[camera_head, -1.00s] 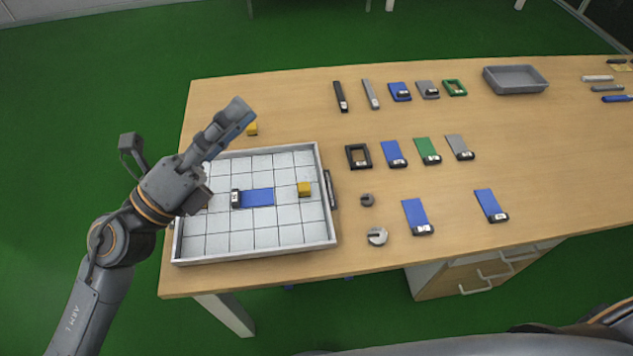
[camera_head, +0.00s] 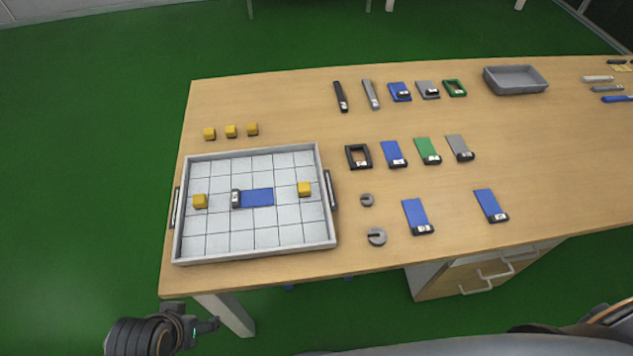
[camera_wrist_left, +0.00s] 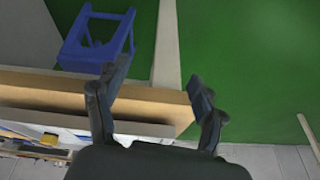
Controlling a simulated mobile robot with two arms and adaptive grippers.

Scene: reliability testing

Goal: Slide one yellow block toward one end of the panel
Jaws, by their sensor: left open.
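In the head view a blue panel (camera_head: 257,197) with a dark and white end piece (camera_head: 236,198) lies in the middle of a white gridded tray (camera_head: 253,254). One yellow block (camera_head: 200,201) sits in the tray left of the panel, and another yellow block (camera_head: 304,189) sits to its right. Both stand apart from the panel. Three more yellow blocks (camera_head: 231,131) stand in a row on the table behind the tray. My left gripper (camera_wrist_left: 160,90) is open and empty in the left wrist view, away from the tray. My right gripper is not in view.
The wooden table (camera_head: 290,110) carries several blue, green and grey plates right of the tray. Two grey slotted discs (camera_head: 377,236) lie near the tray's right side. A grey bin (camera_head: 515,79) stands at the back. The tray has side handles (camera_head: 329,189).

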